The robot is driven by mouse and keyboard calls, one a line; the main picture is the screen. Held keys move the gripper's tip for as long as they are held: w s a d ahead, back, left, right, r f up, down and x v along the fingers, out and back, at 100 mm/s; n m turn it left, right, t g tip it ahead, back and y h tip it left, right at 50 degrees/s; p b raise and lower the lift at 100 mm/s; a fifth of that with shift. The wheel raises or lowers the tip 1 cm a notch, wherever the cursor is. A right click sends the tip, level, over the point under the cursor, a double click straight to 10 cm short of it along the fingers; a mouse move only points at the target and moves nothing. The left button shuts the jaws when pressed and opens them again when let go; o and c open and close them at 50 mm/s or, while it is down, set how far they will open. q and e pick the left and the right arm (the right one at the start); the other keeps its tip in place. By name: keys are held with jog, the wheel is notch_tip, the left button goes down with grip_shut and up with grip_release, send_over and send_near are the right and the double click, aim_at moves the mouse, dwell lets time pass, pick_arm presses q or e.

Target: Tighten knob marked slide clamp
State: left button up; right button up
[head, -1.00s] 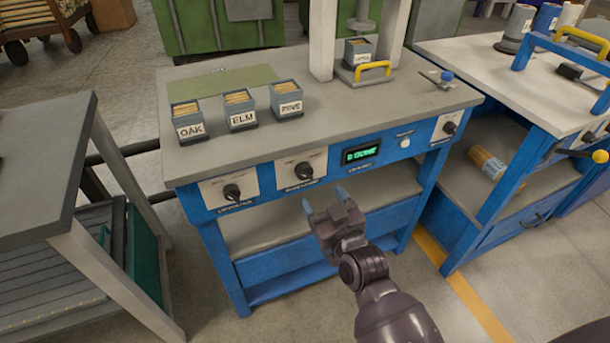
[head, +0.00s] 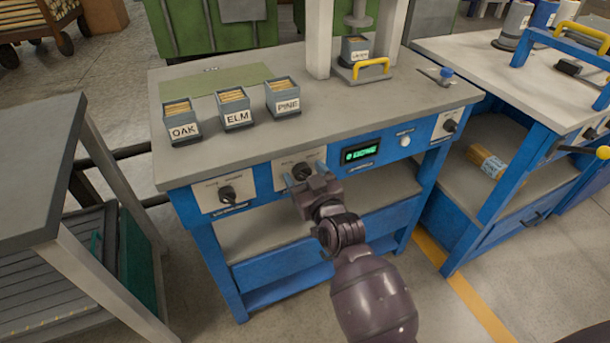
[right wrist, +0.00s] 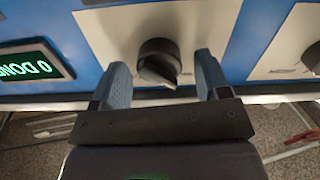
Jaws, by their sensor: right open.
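The middle black knob (head: 303,172) is on a pale plate on the blue front of the bench. Its small lettering is too blurred to read, so I cannot confirm the slide clamp marking. My right gripper (head: 306,176) is open in front of this knob. In the right wrist view the knob (right wrist: 158,62) shows between the two blue-grey fingers (right wrist: 162,82), with a gap on each side; I see no contact. Two similar knobs are on the same front, one at left (head: 228,194) and one at right (head: 450,125). My left gripper is not in view.
A green-lit display (head: 361,151) and a white button (head: 405,142) are right of the middle knob. Bins marked OAK (head: 183,130), ELM (head: 237,117) and PINE (head: 287,105) stand on the bench top. A grey side table (head: 40,150) is at left.

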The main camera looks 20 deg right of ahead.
jog(key=c, duration=0.9)
